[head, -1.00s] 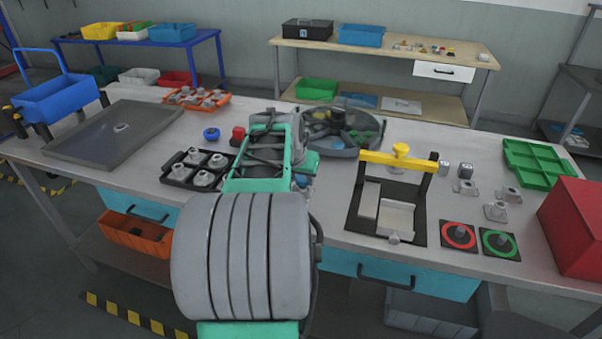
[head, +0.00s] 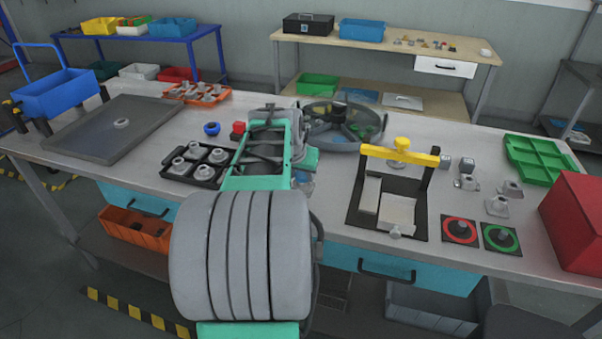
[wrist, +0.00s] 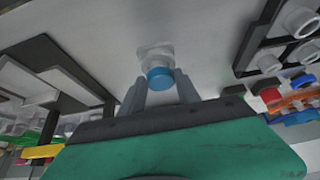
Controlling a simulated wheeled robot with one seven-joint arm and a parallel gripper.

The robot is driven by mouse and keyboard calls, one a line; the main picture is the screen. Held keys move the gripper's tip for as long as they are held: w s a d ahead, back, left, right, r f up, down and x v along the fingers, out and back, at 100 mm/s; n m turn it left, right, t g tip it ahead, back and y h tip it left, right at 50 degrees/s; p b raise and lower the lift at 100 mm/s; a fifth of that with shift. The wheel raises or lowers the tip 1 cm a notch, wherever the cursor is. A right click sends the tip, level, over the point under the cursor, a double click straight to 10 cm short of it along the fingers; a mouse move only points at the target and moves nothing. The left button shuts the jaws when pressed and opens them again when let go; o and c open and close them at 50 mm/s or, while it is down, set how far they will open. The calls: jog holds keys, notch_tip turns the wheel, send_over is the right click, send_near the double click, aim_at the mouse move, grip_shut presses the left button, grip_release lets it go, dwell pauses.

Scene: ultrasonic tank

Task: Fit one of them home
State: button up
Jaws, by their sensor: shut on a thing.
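My gripper (wrist: 160,88) is shut on a pale grey part (wrist: 153,50) with a square flange and a blue round end (wrist: 160,76). The part sits between the two fingertips, above the bench in the wrist view. In the head view my arm hides most of the gripper and part. Similar grey parts stand in a black tray (head: 164,174) left of my arm and at the bench's right (head: 498,206). A black fixture (head: 354,215) with a yellow clamp bar (head: 392,155) stands right of my arm.
A round divided bowl (head: 318,135) stands behind my arm. A red ring pad (head: 447,237), a green ring pad (head: 487,239), a red box (head: 575,220) and a green tray (head: 545,165) are at the right. A grey shallow tray (head: 75,145) lies at the left.

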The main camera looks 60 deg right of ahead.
jog(key=shift+f+b, duration=1)
jog(key=shift+b, duration=0.15)
dwell(3.6)
jog(key=o, duration=1.4)
jog(key=v, duration=0.8)
